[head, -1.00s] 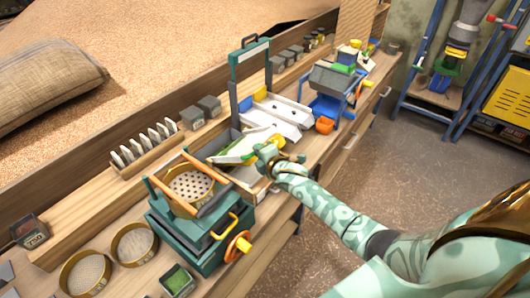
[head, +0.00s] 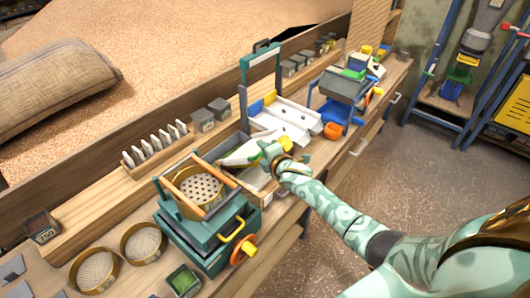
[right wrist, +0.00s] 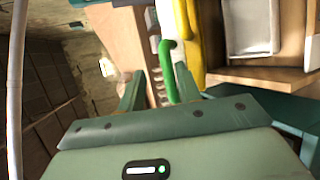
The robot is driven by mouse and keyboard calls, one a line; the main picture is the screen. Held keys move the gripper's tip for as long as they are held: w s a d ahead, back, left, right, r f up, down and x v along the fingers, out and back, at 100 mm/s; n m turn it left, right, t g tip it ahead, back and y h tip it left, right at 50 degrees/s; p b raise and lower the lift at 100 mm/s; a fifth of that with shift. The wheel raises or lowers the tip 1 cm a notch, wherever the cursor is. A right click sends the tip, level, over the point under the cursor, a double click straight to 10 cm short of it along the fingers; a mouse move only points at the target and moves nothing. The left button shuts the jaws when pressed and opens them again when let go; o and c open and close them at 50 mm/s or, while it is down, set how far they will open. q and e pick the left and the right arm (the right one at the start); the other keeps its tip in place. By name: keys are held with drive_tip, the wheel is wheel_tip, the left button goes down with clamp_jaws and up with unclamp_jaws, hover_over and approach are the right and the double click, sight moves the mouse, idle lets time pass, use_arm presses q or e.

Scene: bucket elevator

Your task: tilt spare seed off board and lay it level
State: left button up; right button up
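The white board (head: 241,154) with a green part at its right end lies at a slant over the wooden tray in the middle of the bench in the head view. My right gripper (head: 272,154) is at that green end. In the right wrist view a green bent bar (right wrist: 169,72) lies between the fingers of my right gripper (right wrist: 160,88), close to the right finger, with a visible gap to the left one. The fingers look apart. I cannot make out seed on the board. My left gripper is not in view.
A teal box with a round sieve (head: 199,187) stands close left of the board. A white tray (head: 283,119) and a teal upright frame (head: 262,62) stand behind it. A grey hopper (head: 343,85) is to the right. The floor (head: 420,150) is clear.

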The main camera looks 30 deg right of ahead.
drive_tip(key=shift+s+f, duration=0.1)
drive_tip(key=p+v, duration=0.2)
drive_tip(key=v, duration=1.4)
drive_tip(key=shift+s, duration=0.1)
